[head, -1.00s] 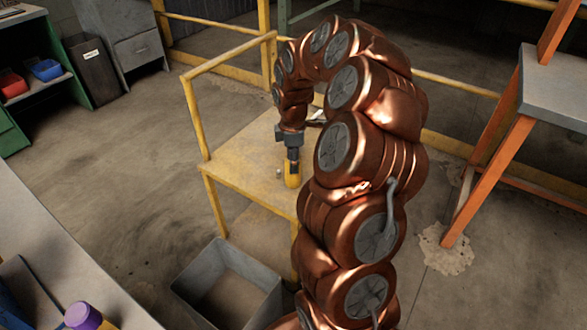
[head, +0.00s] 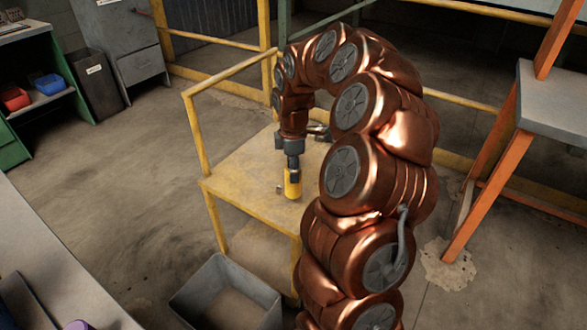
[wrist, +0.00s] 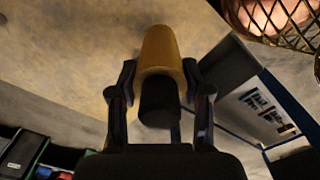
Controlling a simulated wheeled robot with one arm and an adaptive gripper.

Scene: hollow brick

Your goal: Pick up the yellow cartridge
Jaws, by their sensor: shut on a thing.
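The yellow cartridge (head: 292,187) is upright under my gripper (head: 293,168), over the top of the yellow platform (head: 240,177). In the head view I cannot tell clearly whether its lower end touches the platform. In the wrist view the cartridge (wrist: 161,50) has a yellow body and a dark end towards my wrist. The two fingers of my gripper (wrist: 160,85) are shut on it, one on each side.
A small object (head: 279,188) lies on the platform just left of the cartridge. Yellow rails (head: 196,135) edge the platform. A grey open bin (head: 186,299) stands on the floor in front. An orange-legged table (head: 555,100) is at right, and a grey bench (head: 60,275) at left.

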